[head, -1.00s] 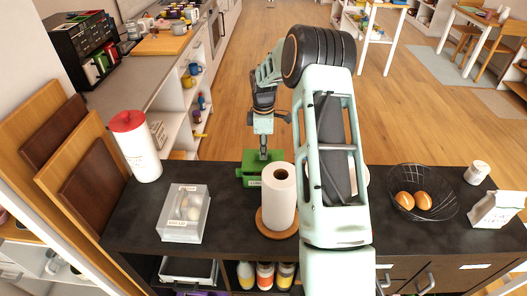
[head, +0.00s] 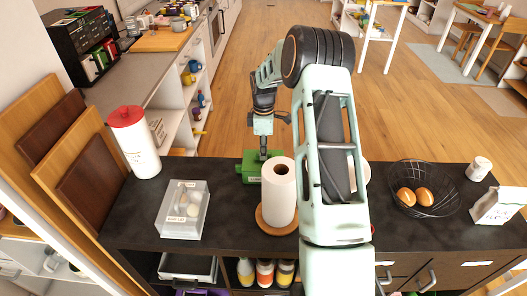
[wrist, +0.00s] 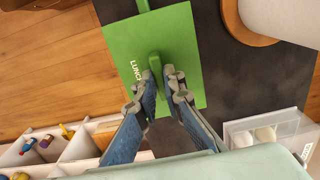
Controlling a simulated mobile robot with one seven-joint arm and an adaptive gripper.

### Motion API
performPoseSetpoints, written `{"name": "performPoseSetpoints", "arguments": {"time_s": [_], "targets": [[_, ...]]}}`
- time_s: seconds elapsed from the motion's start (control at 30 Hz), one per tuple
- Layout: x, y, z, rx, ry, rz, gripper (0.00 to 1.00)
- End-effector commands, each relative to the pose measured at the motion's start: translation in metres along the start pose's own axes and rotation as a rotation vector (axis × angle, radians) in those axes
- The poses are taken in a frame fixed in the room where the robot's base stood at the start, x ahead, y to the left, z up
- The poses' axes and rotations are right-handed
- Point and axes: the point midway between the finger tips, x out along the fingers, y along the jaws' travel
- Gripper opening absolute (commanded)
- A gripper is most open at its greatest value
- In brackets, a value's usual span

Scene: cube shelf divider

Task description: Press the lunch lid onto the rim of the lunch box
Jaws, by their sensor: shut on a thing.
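The lunch lid (wrist: 180,45) is a flat green square marked LUNCH, with a small raised grip in its middle. My gripper (wrist: 160,76) is shut on that grip from above. In the head view my gripper (head: 263,155) points down at a green block (head: 250,172) behind the paper roll, at the counter's far edge. The lid and the lunch box cannot be told apart there, and I cannot tell whether the lid touches the rim. In the wrist view the lid hides what lies under it; a green bar (wrist: 143,5) sticks out past its top edge.
A paper roll (head: 279,195) on a round wooden base stands close in front of the green block. A wire basket (head: 424,188) stands at the right. The floor lies beyond the counter edge.

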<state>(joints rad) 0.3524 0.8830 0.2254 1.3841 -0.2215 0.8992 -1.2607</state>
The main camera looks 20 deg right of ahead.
Motion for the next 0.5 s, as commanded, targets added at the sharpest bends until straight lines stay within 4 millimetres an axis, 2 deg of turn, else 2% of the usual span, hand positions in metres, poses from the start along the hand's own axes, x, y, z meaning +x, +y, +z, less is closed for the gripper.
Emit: {"name": "performPoseSetpoints", "arguments": {"time_s": [0.03, 0.2, 0.5], "targets": [[0.0011, 0.0002, 0.0000, 0.000, 0.000, 0.001, 0.10], [0.0002, 0.0003, 0.0000, 0.000, 0.000, 0.001, 0.28], [-0.0007, 0.0003, 0.0000, 0.000, 0.000, 0.001, 0.29]]}}
